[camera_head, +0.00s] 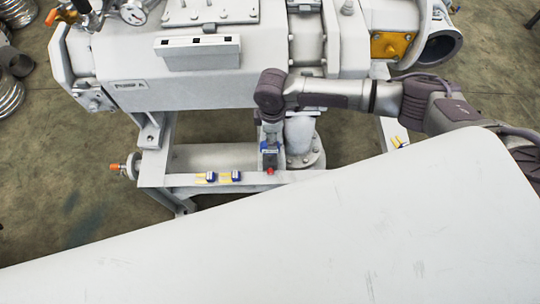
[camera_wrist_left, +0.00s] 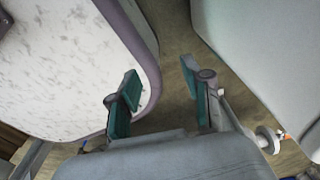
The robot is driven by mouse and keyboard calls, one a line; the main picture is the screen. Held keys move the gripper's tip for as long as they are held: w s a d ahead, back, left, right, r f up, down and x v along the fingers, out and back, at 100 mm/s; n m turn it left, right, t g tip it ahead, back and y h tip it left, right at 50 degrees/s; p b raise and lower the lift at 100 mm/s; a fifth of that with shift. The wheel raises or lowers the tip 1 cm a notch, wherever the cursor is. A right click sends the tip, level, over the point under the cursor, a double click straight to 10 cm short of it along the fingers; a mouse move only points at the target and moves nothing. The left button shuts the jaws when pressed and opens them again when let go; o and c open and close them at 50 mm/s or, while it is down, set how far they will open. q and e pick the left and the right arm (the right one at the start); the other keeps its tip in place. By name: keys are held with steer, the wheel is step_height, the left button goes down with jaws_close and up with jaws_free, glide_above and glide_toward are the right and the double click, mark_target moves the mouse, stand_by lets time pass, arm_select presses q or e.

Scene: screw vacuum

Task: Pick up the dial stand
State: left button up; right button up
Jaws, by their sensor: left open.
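I cannot identify a dial stand for certain. A small dark block with a blue top and a red part (camera_head: 270,169) is on or just above the machine's front rail. My right gripper (camera_head: 269,148) points down right at this block, and its fingers are too small to read. Two small blue-and-yellow pieces, one left (camera_head: 210,177) and one right (camera_head: 236,176), sit on the rail left of it. My left gripper (camera_wrist_left: 160,92) is open and empty in the left wrist view, its teal pads apart over brown floor; it does not show in the head view.
The large white vacuum machine (camera_head: 190,90) fills the upper middle. A round gauge (camera_head: 133,12) is on its top left, and an orange-handled valve (camera_head: 122,168) sticks out at the lower left. A big pale surface (camera_head: 300,240) fills the foreground. Metal hose coils (camera_head: 8,95) lie far left.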

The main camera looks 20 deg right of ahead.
mark_target(270, 154)
steer(key=f, duration=0.6)
steer(key=shift+w+a+f, duration=0.2)
steer(key=shift+a+f, duration=0.05)
steer(key=shift+f, duration=0.15)
jaws_close()
steer(key=shift+r, duration=0.1)
